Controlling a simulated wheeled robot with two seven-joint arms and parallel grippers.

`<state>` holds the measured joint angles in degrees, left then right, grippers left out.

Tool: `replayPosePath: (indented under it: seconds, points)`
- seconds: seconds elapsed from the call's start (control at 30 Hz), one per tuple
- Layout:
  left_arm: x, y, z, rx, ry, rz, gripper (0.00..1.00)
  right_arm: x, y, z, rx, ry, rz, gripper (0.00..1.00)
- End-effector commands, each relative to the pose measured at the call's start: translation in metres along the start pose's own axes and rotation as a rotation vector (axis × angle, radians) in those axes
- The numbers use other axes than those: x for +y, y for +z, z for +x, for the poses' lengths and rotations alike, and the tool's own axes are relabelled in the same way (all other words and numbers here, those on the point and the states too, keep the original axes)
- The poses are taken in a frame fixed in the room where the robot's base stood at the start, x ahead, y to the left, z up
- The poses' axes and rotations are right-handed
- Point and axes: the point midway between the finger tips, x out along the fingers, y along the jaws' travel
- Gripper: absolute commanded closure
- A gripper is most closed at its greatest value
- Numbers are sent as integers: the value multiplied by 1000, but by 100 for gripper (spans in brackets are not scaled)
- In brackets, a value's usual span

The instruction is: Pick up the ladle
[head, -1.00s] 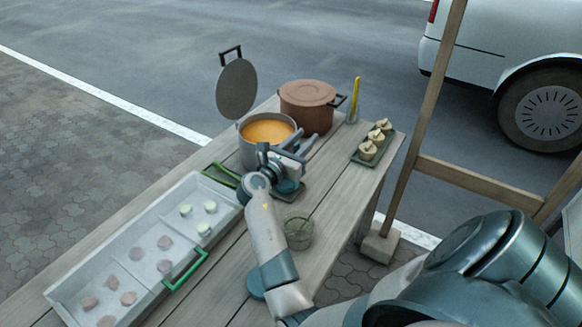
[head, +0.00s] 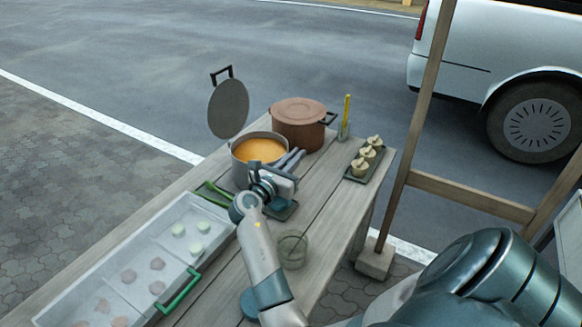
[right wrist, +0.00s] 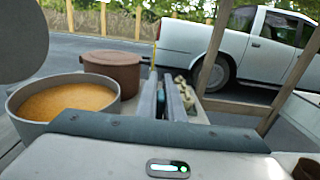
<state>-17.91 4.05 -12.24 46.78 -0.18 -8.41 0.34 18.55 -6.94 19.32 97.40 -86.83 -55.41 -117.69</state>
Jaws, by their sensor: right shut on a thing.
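My right gripper (head: 291,159) is just to the right of the open grey pot (head: 240,178) of orange soup, low over the table. Its two fingers also show in the right wrist view (right wrist: 167,98). They are shut on a narrow dark teal piece (right wrist: 167,84), which appears to be part of the ladle. The rest of the ladle is hidden by the gripper and wrist. A small dark tray (head: 284,213) lies under the wrist. My left gripper is not in view.
A brown lidded pot (head: 298,122) stands behind the gripper. A cup with a yellow stick (head: 346,112) and a tray of several pale items (head: 365,160) are to the right. A glass (head: 292,250) is in front. A white divided tray (head: 140,262) fills the left. A round lid (head: 228,108) stands up behind the soup pot.

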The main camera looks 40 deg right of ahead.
Motion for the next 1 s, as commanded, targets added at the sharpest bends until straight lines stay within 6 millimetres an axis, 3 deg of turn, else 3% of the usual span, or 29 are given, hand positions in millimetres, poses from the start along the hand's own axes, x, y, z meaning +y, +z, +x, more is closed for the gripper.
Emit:
replayPosePath:
  seconds: [0.33, 0.7, 1.0]
  points:
    - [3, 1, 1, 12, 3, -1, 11, 0, 41, 0, -2, -2, 8, 100]
    - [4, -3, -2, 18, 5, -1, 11, -68, 82, 28, -5, -3, 5, 100]
    - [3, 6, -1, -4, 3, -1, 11, -102, 104, 44, -2, -2, 2, 100]
